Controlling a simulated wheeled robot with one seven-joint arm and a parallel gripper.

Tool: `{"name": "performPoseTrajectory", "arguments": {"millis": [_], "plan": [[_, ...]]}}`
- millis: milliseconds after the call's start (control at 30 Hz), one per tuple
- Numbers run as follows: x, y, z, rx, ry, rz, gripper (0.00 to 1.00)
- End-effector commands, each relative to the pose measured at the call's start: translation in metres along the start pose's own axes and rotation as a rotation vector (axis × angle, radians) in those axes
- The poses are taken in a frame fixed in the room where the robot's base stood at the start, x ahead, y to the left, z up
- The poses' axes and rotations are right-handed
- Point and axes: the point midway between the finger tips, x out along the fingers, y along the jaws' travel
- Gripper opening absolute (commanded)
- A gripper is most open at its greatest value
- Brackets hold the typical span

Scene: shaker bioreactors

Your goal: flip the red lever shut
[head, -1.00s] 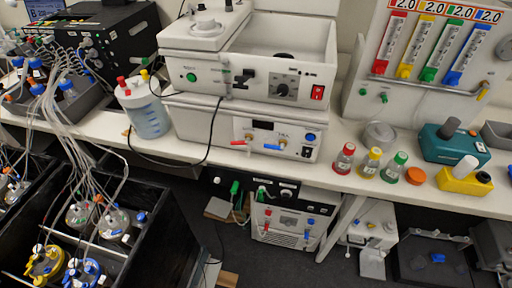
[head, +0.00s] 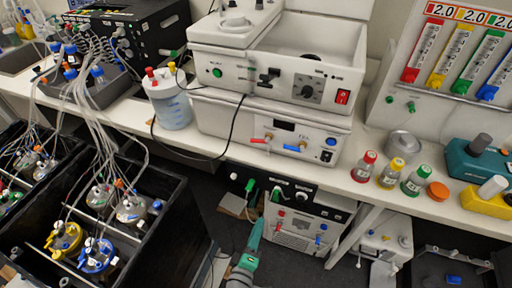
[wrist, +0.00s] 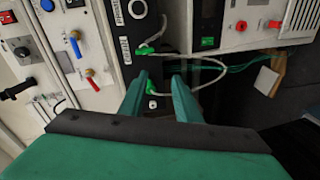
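A red lever (head: 260,141) is on the front of the lower white bench unit (head: 232,118), left of a blue lever (head: 294,148). In the wrist view the red lever (wrist: 92,79) stands on a brass stem, to the left of my gripper and apart from it. Another small red handle (head: 279,226) is on the white unit under the bench. My gripper (wrist: 160,88) is open and empty, its two green fingers apart. In the head view the gripper (head: 256,224) is low, in front of the under-bench equipment.
A black strip with knobs and green plugs (wrist: 150,88) lies beyond my fingers, with a loose cable looping there. A black bin with bottles (head: 180,235) stands at left. Small capped bottles (head: 390,172) stand on the bench (head: 460,215) at right.

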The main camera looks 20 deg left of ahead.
Motion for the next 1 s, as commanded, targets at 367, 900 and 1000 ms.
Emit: {"name": "performPoseTrajectory", "arguments": {"millis": [367,900,1000], "plan": [[0.072,0.107,-0.097,-0.41,-0.127,0.313,0.3],[0.109,0.159,-0.119,-0.491,-0.191,0.411,0.3],[0.126,0.167,-0.117,-0.49,-0.191,0.41,0.3]]}}
